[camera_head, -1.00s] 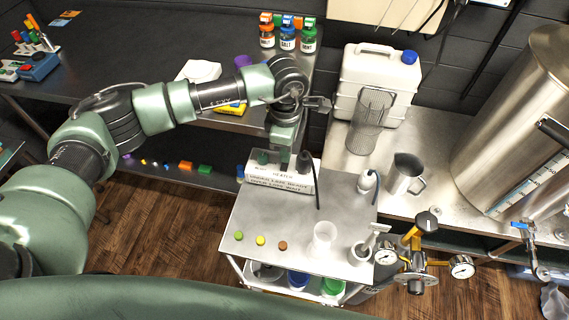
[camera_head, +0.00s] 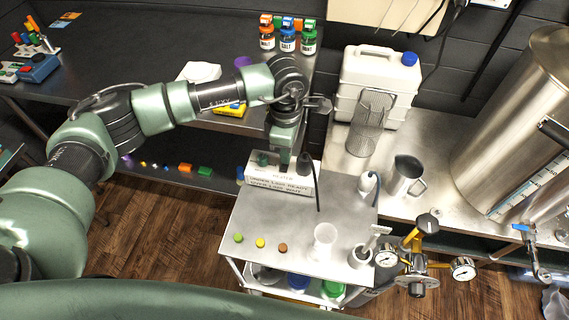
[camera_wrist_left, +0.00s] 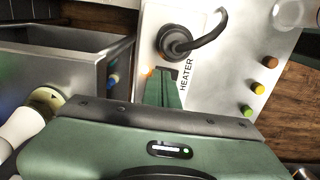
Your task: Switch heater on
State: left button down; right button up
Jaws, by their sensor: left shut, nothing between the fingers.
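The heater (camera_head: 297,184) is a pale box with printed lines on its front, on the metal cart top. A black plug and cable rise from its right end. In the left wrist view its pale face (camera_wrist_left: 207,45) reads HEATER beside the black plug (camera_wrist_left: 176,40). My left gripper (camera_head: 284,165) points down at the box's top from behind. In the wrist view its green fingers (camera_wrist_left: 166,74) are together and empty, close to the heater face. A small orange glow (camera_wrist_left: 150,72) shows beside the fingertips; the switch itself is mostly hidden. My right gripper is not in view.
The cart (camera_head: 292,225) also bears coloured buttons, a clear beaker (camera_head: 325,238) and a mortar (camera_head: 361,256). A wire basket (camera_head: 371,122), a white canister (camera_head: 377,82) and a steel jug (camera_head: 405,177) stand on the bench behind. Gauges and valves (camera_head: 417,263) are at the right.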

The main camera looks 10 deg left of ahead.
pick_arm(q)
notch_tip(320, 180, up, 6)
jog(key=shift+f+p, duration=0.1)
jog(key=shift+p, duration=0.95)
